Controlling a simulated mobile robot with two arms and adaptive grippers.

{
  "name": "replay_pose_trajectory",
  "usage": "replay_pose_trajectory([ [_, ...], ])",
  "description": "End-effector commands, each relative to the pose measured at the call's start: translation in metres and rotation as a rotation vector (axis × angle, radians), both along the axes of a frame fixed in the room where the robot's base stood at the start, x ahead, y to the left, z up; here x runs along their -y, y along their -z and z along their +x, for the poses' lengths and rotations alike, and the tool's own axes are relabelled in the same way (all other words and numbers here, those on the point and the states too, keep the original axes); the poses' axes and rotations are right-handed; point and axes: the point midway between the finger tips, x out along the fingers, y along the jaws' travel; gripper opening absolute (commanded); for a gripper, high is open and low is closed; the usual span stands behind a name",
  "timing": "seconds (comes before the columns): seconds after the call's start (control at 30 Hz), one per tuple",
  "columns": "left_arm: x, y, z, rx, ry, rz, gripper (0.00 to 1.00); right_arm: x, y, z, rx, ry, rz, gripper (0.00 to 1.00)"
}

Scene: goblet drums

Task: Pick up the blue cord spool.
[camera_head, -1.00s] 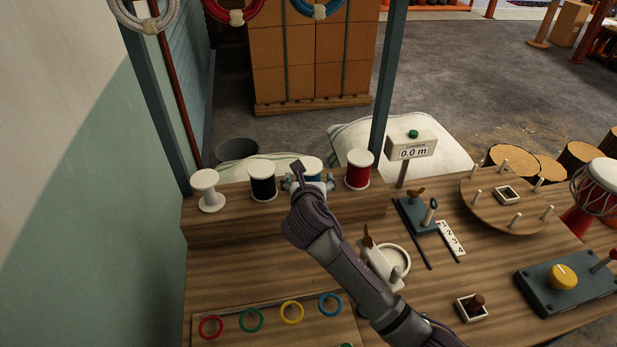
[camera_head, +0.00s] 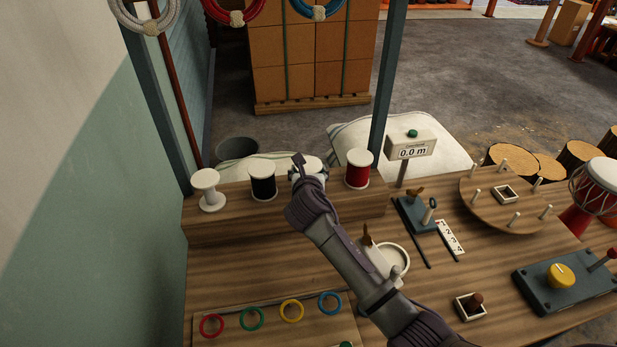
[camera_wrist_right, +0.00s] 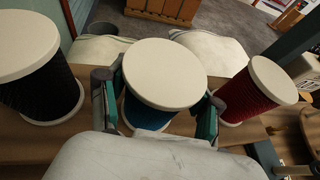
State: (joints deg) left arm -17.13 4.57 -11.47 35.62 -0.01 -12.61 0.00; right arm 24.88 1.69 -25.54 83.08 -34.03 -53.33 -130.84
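The blue cord spool (camera_wrist_right: 145,114) stands upright in the right wrist view, with a wide white top flange and blue cord below it. My right gripper (camera_wrist_right: 160,110) has its teal-padded fingers on either side of the spool, below the flange. The fingers look spread; firm contact with the cord is not visible. In the head view my right gripper (camera_head: 309,182) is at the spool's place on the raised wooden shelf and hides most of it. My left gripper is not in view.
The black spool (camera_head: 263,182) and white spool (camera_head: 208,190) stand left of it, the red spool (camera_head: 358,170) right. A length display (camera_head: 411,148) stands farther right. Coloured rings (camera_head: 251,319) lie at the front. A white guide (camera_head: 378,262) is under my arm.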

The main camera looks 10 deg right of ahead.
Motion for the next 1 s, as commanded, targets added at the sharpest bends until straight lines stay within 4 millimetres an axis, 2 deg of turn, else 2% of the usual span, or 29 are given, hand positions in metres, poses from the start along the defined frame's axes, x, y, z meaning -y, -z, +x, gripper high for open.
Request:
replay_pose_trajectory([
  [0.03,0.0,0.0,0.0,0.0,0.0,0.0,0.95,0.0,0.0,0.0,0.0,0.0,0.0,0.5],
  [0.2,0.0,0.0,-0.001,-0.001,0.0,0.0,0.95,0.0,0.0,0.0,0.0,0.0,0.0,0.22],
  [0.23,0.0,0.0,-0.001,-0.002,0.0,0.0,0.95,0.0,-0.001,0.0,0.002,0.0,0.0,0.19],
  [0.57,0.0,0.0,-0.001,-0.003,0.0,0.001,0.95,0.0,-0.006,0.0,0.003,0.0,0.0,0.19],
  [0.73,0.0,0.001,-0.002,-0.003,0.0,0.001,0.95,-0.001,-0.025,0.0,0.006,-0.002,-0.001,0.19],
  [0.83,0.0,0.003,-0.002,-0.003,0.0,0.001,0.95,0.0,-0.046,0.001,0.009,-0.001,-0.001,0.19],
  [1.0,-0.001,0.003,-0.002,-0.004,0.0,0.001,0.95,0.03,-0.064,-0.025,0.006,0.001,-0.003,0.19],
])
